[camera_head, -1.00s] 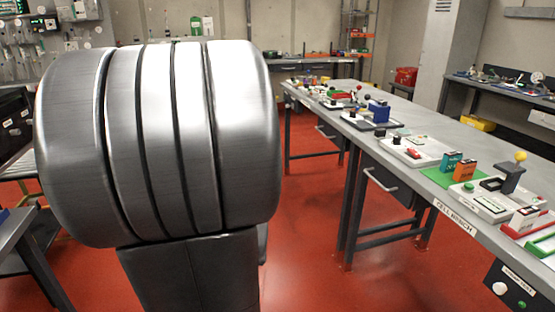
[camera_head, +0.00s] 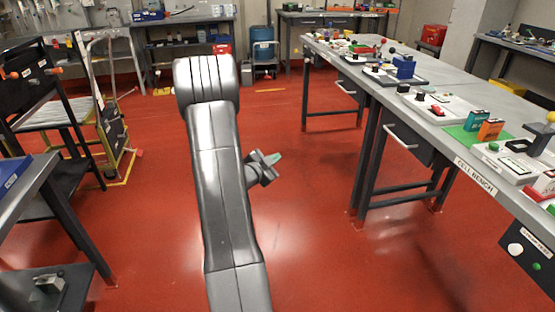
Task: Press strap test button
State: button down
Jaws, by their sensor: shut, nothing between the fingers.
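My gripper (camera_head: 268,164) is beside my arm, left of the cell bench and apart from it, over open floor. It is small in view and partly side-on, with its jaws shut and empty. The dark control box (camera_head: 530,255) hangs under the front edge of the cell bench (camera_head: 475,178) at the lower right. It has a white round button (camera_head: 515,250) and a small green button (camera_head: 536,266). Its label is too small to read, so I cannot tell which button is the strap test button.
Teal and orange blocks (camera_head: 489,130) and several small fixtures stand along the cell bench. A drawer (camera_head: 408,143) and dark legs are under it. A dark table (camera_head: 40,195) and a trolley (camera_head: 108,110) stand at the left. The red floor between is clear.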

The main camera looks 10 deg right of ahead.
aim_at(515, 249)
jog(key=k+l, duration=0.85)
jog(key=l, duration=0.15)
jog(key=k+l, duration=0.8)
jog(key=l, duration=0.15)
